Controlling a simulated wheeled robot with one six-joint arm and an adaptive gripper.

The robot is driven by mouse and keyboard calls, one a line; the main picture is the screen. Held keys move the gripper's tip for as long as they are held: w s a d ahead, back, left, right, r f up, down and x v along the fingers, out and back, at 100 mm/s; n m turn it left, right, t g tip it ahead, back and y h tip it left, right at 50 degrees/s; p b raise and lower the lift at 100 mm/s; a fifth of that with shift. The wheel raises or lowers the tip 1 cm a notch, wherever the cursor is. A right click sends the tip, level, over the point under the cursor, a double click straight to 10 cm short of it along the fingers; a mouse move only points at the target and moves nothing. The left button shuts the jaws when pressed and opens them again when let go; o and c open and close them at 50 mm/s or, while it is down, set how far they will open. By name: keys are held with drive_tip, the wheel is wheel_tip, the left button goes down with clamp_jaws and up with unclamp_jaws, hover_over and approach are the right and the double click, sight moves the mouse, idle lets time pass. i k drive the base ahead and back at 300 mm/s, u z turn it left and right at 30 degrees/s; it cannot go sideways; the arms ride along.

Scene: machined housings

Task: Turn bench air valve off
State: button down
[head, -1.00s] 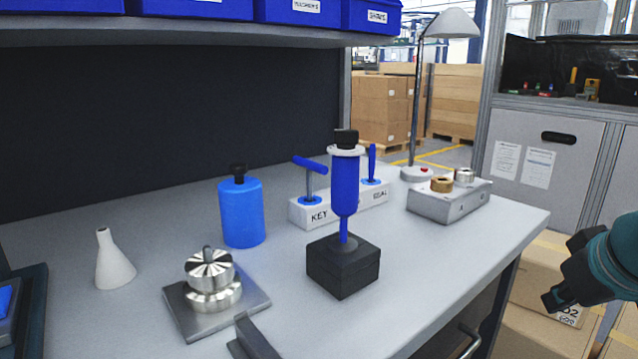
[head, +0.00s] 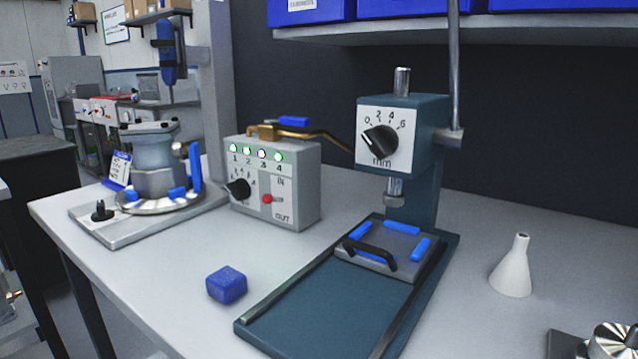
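The likely bench air valve is a brass fitting (head: 264,131) on top of the grey control box (head: 300,182). A blue-gripped lever (head: 294,121) sits on it, and a brass pipe runs right from it toward the teal press. My gripper is not in the current head view.
Right of the box stands a teal press (head: 425,150) with a dial and a sliding plate (head: 384,246). A blue block (head: 227,285) lies in front. A round fixture (head: 160,178) stands left on a grey plate. A white cone (head: 512,268) stands right.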

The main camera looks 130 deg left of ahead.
sight(286, 120)
drive_tip(key=u, duration=0.05)
drive_tip(key=i, duration=1.25)
drive_tip(key=u, duration=4.75)
drive_tip(key=i, duration=0.5)
drive_tip(key=u, duration=0.05)
